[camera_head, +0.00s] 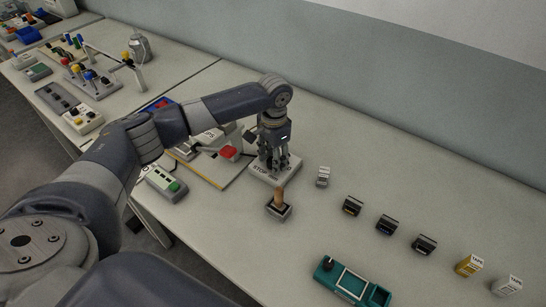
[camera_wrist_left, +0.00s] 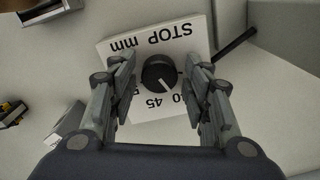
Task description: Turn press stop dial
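The stop dial is a black round knob (camera_wrist_left: 160,73) with a white pointer line. It sits on a white plate (camera_wrist_left: 112,45) marked "STOP mm", with the number 45 and other partly hidden numbers. In the head view the plate (camera_head: 262,170) lies on the table under my left gripper (camera_head: 276,163), and the knob is hidden there. In the left wrist view my left gripper (camera_wrist_left: 164,90) is open, with one finger on each side of the knob and a gap on both sides. My right gripper is not in view.
Left of the plate stands a device with a red part (camera_head: 228,152) and a box with a green button (camera_head: 173,186). A wooden-handled lever (camera_head: 279,204) stands just in front. Small black blocks, tape boxes (camera_head: 469,265) and a teal tray (camera_head: 350,284) lie to the right.

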